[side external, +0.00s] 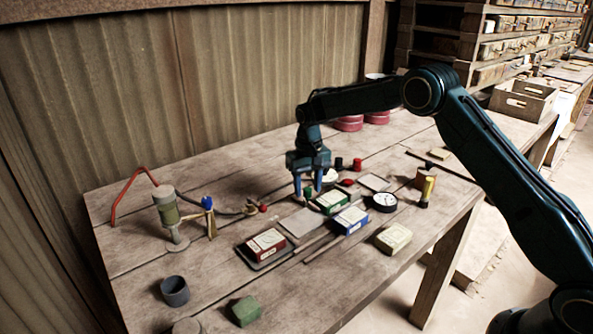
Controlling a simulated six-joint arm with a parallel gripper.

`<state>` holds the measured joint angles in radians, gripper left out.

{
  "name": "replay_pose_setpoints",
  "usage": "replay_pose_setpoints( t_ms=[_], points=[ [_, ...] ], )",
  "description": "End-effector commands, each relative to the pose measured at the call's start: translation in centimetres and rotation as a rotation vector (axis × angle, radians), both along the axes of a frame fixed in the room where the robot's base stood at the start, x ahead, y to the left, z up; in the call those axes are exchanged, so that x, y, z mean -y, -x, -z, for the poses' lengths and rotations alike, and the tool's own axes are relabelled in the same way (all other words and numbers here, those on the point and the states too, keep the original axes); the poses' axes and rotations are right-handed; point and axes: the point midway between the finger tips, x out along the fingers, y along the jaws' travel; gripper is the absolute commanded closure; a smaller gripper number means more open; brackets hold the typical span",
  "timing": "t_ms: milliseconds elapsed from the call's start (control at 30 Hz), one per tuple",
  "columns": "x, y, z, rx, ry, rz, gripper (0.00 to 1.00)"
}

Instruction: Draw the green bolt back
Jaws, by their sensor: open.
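My gripper (308,189) points down over the middle of the bench, with its two blue fingers apart. A small green piece (308,194), which looks like the knob of the green bolt, shows between or just behind the fingertips. I cannot tell whether the fingers touch it. It is beside a green block with a pale top (331,202), on the block's left. The rest of the bolt is too small or hidden behind the fingers to make out.
A red block (266,244) and a blue block (350,220) with pale tops lie nearby. A dial (384,201) and a cream block (393,239) are to the right. A grey-green cylinder stand (167,207) is at left. A dark cup (174,291) and green cube (245,311) are in front.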

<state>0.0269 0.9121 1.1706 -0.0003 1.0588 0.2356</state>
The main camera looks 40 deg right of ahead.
Motion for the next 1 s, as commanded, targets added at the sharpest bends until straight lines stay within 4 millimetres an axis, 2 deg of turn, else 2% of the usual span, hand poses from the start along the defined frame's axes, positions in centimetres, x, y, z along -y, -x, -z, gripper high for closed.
replay_pose_setpoints(
  t_ms=[200,267,433,733,1000],
  points=[
    [0.0,0.0,0.0,0.0,0.0,0.0,0.57],
    [0.0,0.0,0.0,0.0,0.0,0.0,0.67],
    [0.0,0.0,0.0,0.0,0.0,0.0,1.0],
    [0.0,-0.2,0.0,0.0,0.0,0.0,1.0],
    [0.0,-1.9,0.0,0.001,0.0,0.0,1.0]
  ],
)
